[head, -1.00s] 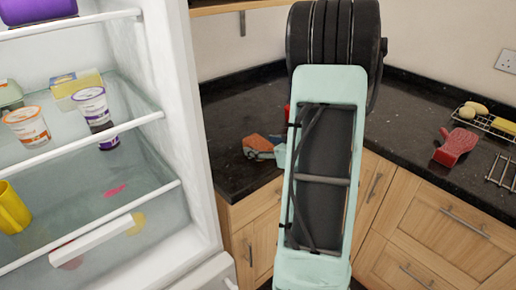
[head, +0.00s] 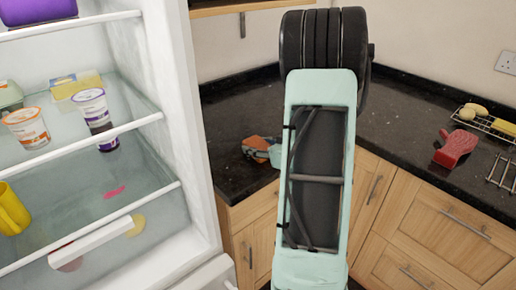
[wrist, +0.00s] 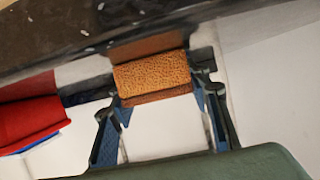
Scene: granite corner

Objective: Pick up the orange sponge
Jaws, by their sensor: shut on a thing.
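The orange sponge (wrist: 150,75) is a rough-textured block in the middle of the wrist view. My gripper (wrist: 158,92) is shut on it, with a finger at each of its sides. In the head view an orange block (head: 257,143), which appears to be the sponge, shows left of my arm over the dark counter. Part of my gripper (head: 268,154) shows beside it there; my arm hides the rest. I cannot tell whether the sponge touches the counter.
A red thing with a blue edge (wrist: 28,122) is at the left of the wrist view. The open fridge (head: 172,120) stands left of the dark granite counter (head: 225,115). A red object (head: 455,148) and a wire rack (head: 487,122) are on the counter at right.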

